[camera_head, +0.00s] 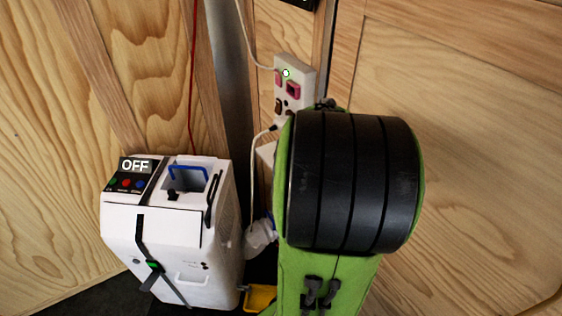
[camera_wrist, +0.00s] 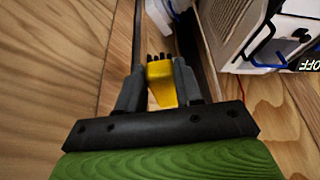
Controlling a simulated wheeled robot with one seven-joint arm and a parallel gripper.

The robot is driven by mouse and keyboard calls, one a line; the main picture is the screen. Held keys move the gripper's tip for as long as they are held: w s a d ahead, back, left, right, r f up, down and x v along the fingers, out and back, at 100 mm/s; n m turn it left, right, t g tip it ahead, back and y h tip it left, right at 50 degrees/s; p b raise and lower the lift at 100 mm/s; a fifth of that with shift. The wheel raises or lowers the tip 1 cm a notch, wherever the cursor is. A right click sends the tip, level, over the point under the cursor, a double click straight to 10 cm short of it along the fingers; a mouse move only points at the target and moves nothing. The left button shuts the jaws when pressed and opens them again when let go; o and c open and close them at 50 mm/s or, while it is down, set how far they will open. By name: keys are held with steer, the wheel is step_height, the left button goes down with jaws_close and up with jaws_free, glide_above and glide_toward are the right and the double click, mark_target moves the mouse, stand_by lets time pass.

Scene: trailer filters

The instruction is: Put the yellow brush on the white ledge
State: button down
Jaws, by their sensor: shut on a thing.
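My gripper (camera_wrist: 160,82) is shut on the yellow brush (camera_wrist: 161,85) in the wrist view. The brush sits between the two grey fingers, with its dark bristles at the far end. In the head view my green and black arm hides the gripper. A yellow piece (camera_head: 260,298) shows low beside my arm there; I cannot tell if it is the same brush. A small pale surface (camera_head: 266,152) peeks out left of my arm, mostly hidden; I cannot tell if it is the white ledge. No ledge shows clearly in either view.
A white machine (camera_head: 180,235) with an OFF display and blue handle stands left of my arm; it also shows in the wrist view (camera_wrist: 250,35). A white power strip (camera_head: 294,82) with plugs and cables is on the wooden wall (camera_head: 470,150). A red cord hangs above the machine.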

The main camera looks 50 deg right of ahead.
steer(key=w+d+f+b, duration=0.1)
steer(key=w+d+f, duration=0.1)
steer(key=w+d, duration=0.1)
steer(key=w+d+f+b, duration=0.1)
steer(key=w+d+f, duration=0.2)
steer(key=w, duration=0.1)
steer(key=w+d+f+b, duration=0.2)
steer(key=w+d+f, duration=0.1)
steer(key=shift+w, duration=0.3)
steer(key=shift+s+a+r, duration=0.1)
steer(key=c, duration=0.7)
jaws_free()
steer(key=shift+c, duration=0.2)
